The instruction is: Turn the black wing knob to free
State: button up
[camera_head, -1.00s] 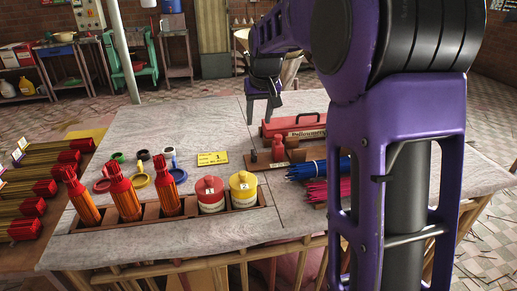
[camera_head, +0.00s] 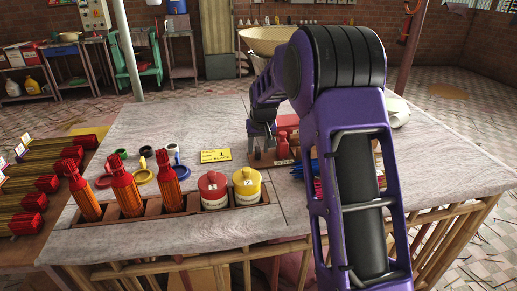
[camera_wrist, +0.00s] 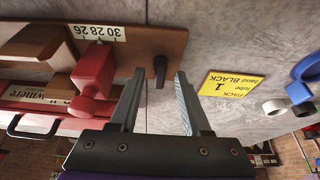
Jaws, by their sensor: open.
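The black wing knob (camera_wrist: 160,70) shows in the wrist view on a wooden board (camera_wrist: 172,42), its wing pointing toward my gripper. My gripper (camera_wrist: 159,75) is open, with one finger on each side of the knob in the picture. I cannot tell whether the fingers are level with it or touch it. In the head view my gripper (camera_head: 262,150) points down over the board's left end, and the knob is not clearly visible there. A red fitting (camera_wrist: 94,72) stands on the board beside the left finger, near a white number strip (camera_wrist: 98,33).
A yellow card (camera_head: 215,155) lies left of the board. A wooden rack (camera_head: 230,208) with red-capped orange bundles, a red pot (camera_head: 213,190) and a yellow pot (camera_head: 247,186) stands in front. Blue sticks (camera_head: 299,170) lie to the right. The table's back left is clear.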

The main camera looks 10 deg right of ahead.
grip_shut()
jog(key=shift+n, duration=0.3)
dwell(0.4)
jog(key=n, duration=0.1)
jog(key=n+y+p, duration=0.1)
jog(key=shift+d+n, duration=0.25)
jog(key=shift+n, duration=0.15)
jog(key=n+y+p, duration=0.1)
jog(key=n, duration=0.1)
jog(key=n+g+y+p, duration=0.1)
jog(key=n, duration=0.2)
jog(key=shift+w+d, duration=0.15)
jog(key=shift+w, duration=0.05)
jog(key=n+g+p, duration=0.1)
jog(key=n, duration=0.1)
jog(key=n+y+p, duration=0.1)
jog(key=n, duration=0.2)
jog(key=shift+w+d+g, duration=0.1)
jog(key=shift+w+g, duration=0.05)
jog(key=shift+g, duration=0.25)
jog(key=shift+w+n+g+p, duration=0.1)
jog(key=shift+n+g+p, duration=0.45)
jog(key=shift+n, duration=0.55)
jog(key=shift+w+n+g+p, duration=0.1)
jog(key=shift+n+g+p, duration=0.25)
jog(key=shift+n+p, duration=0.55)
jog(key=shift+n, duration=0.4)
